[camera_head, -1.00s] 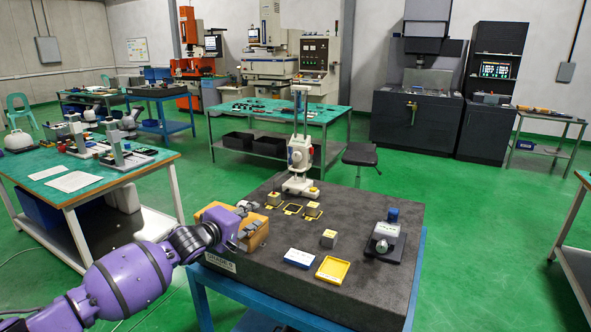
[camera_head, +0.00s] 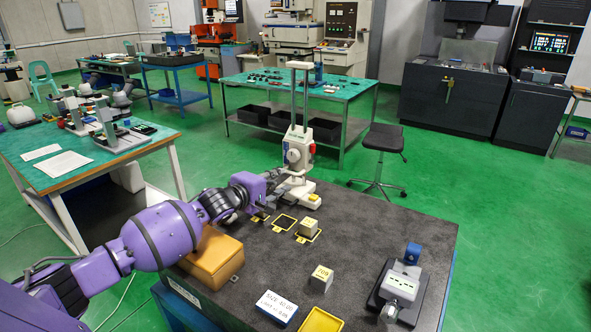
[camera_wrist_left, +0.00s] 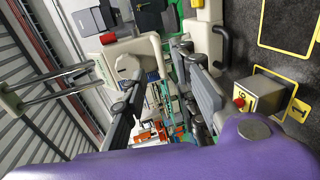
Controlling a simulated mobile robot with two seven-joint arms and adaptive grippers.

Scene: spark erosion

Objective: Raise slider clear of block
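The height gauge stands on the dark granite table, with a white slider (camera_head: 298,150) on two upright columns. In the wrist view the slider (camera_wrist_left: 138,50) appears sideways at upper left. My left gripper (camera_head: 272,182) is beside the gauge's left side, close to the slider. In the wrist view its fingers are apart, with nothing seen between them; contact with the slider cannot be told. A metal block (camera_wrist_left: 262,92) with a red-tipped part against it sits beside a finger; my gripper hides it in the head view. My right gripper is out of view.
Another block (camera_head: 310,227) stands on a yellow-framed spot, and one (camera_head: 321,277) stands nearer. An empty yellow frame (camera_head: 285,223) lies between spots. A wooden box (camera_head: 212,258) sits under my left arm. A blue-white label block (camera_head: 276,307), yellow tray (camera_head: 321,321) and a small fixture (camera_head: 399,285) are in front.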

